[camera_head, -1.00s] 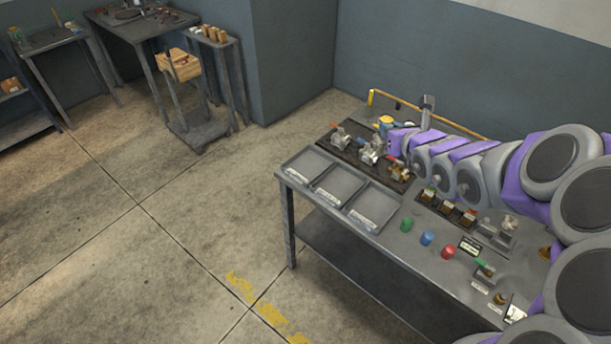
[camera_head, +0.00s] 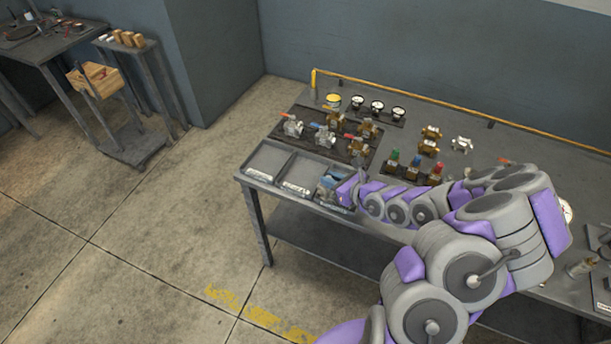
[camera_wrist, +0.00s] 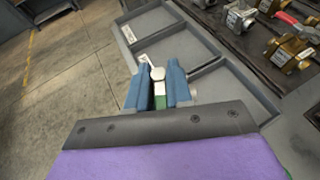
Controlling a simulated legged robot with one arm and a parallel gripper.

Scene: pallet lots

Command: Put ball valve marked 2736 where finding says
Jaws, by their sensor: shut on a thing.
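My gripper (camera_head: 334,184) is over the rightmost of three shallow grey trays at the table's front left corner. In the wrist view its blue fingers (camera_wrist: 158,80) are shut on a small white and green thing (camera_wrist: 157,73), mostly hidden between them; no marking on it is readable. The left tray (camera_head: 262,174) and middle tray (camera_head: 300,172) look empty, with white labels too small to read. The right tray (camera_wrist: 236,115) is partly covered by the gripper. Several valves with red or blue handles, such as one silver valve (camera_head: 292,127), stand on a dark board behind the trays.
Round gauges (camera_head: 378,106) stand at the back of the table. A yellow rail (camera_head: 430,96) runs along the back edge. A side stand (camera_head: 125,45) and wooden crate (camera_head: 95,78) are far left.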

